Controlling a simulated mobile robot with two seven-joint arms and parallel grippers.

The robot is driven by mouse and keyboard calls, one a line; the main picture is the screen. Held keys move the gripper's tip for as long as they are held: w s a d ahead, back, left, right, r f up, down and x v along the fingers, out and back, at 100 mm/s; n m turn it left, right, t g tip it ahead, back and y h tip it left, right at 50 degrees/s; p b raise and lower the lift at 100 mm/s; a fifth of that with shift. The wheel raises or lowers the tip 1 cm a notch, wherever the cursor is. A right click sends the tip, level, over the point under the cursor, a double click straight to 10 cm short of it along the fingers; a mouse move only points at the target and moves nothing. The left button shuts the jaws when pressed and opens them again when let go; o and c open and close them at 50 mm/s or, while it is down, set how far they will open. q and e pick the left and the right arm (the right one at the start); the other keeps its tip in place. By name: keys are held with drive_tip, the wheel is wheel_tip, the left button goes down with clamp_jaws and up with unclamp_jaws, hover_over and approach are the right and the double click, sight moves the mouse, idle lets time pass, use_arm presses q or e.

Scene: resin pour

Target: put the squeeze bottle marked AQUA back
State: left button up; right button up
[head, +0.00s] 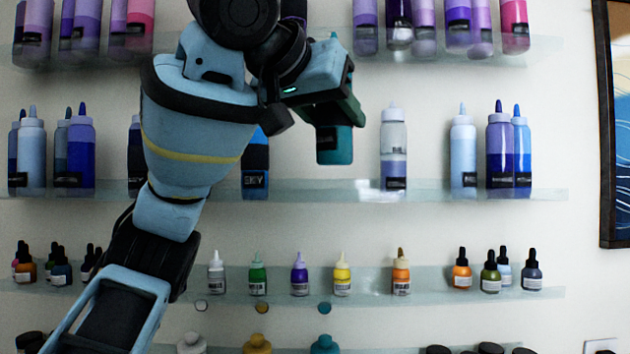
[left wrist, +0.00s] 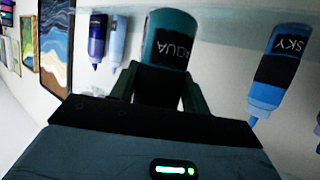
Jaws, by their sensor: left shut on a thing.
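The teal squeeze bottle marked AQUA (head: 334,150) is held upright by my left gripper (head: 330,108) in the head view. Its base appears a little above the front edge of the middle glass shelf (head: 345,190); I cannot tell exactly how far it is from the shelf in depth. In the left wrist view the bottle (left wrist: 171,40) shows upside down with its AQUA label, between the two dark fingers of the left gripper (left wrist: 160,88). The fingers hide its upper part. My right gripper is not in view.
A blue bottle marked SKY (head: 255,165) stands left of the held bottle. A part-filled clear and violet bottle (head: 394,150) stands to its right, with open shelf between them. Small dropper bottles line the lower shelf (head: 430,293).

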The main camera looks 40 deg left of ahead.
use_arm(q)
drive_tip(key=w+a+f, duration=0.1)
drive_tip(key=w+a, duration=0.7)
drive_tip(key=a, duration=0.2)
drive_tip(key=shift+w+a+f, duration=0.15)
drive_tip(key=shift+w+a, duration=0.15)
drive_tip(key=shift+w, duration=0.1)
drive_tip(key=shift+w+a+f, duration=0.2)
drive_tip(key=shift+a+f, duration=0.1)
drive_tip(key=shift+f, duration=0.45)
drive_tip(key=shift+w+a+f, duration=0.15)
drive_tip(key=shift+a+f, duration=0.1)
drive_tip(key=shift+f, duration=0.45)
drive_tip(key=shift+d+f, duration=0.1)
drive_tip(key=shift+f, duration=0.3)
drive_tip(key=shift+f, duration=0.1)
drive_tip(key=o, duration=0.9)
drive_tip(key=shift+o, duration=0.2)
